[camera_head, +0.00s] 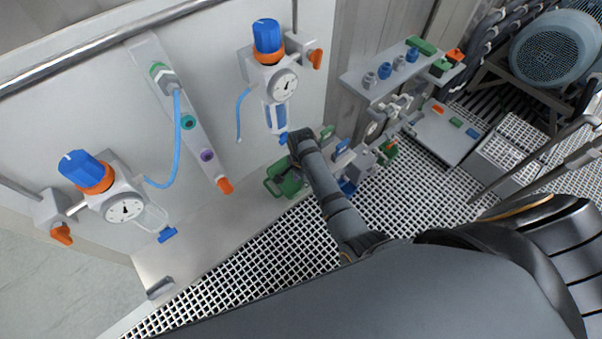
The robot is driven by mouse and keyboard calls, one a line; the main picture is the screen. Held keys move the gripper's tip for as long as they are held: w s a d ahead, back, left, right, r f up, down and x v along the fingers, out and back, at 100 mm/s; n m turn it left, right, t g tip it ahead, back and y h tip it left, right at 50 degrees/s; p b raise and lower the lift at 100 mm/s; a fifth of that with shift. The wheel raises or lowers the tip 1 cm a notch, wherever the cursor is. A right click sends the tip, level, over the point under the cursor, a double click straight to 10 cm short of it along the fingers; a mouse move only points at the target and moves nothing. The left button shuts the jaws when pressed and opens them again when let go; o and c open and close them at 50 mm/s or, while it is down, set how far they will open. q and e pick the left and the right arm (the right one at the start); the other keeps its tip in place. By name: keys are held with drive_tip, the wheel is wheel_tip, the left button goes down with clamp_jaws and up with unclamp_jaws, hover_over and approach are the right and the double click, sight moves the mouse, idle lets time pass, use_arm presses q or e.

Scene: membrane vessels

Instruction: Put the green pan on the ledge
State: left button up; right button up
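The green pan (286,184), with a loop-like handle on its left side, shows at the centre, at the right end of the pale ledge (205,238) that runs below the wall panel. I cannot tell whether it rests on the ledge or is held just above it. My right gripper (297,144) is directly above and beside the pan, pointing away from me. Its fingers are small, dark and partly hidden by its own arm, so I cannot see whether they are open or touch the pan. My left gripper is not in view.
Two blue-capped regulators with gauges (124,209) (284,84) hang on the wall panel. Small valves and fittings (362,160) crowd right of my gripper. A grey shelf (366,80) with coloured fittings, a floor plate (436,133) and a blue motor (550,52) stand right. Grating covers the floor.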

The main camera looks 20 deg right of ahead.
wheel_tip(320, 180, up, 6)
drive_tip(key=shift+s+r, duration=0.15)
idle(0.5)
drive_tip(key=s+d+r+n+t, duration=0.2)
drive_tip(key=s+d+r+n, duration=0.15)
drive_tip(key=s+n, duration=0.45)
drive_tip(key=s+d+r+n+t, duration=0.25)
drive_tip(key=s+d+n, duration=0.25)
drive_tip(key=s+n, duration=0.25)
wheel_tip(320, 180, down, 25)
drive_tip(key=s+d+g+h+b, duration=0.1)
drive_tip(key=s+d+g, duration=0.1)
drive_tip(key=s, duration=0.1)
drive_tip(key=s+d+f+m+g, duration=0.1)
drive_tip(key=s+f, duration=1.7)
drive_tip(key=shift+s+d+b, duration=0.3)
drive_tip(key=shift+s+b, duration=0.1)
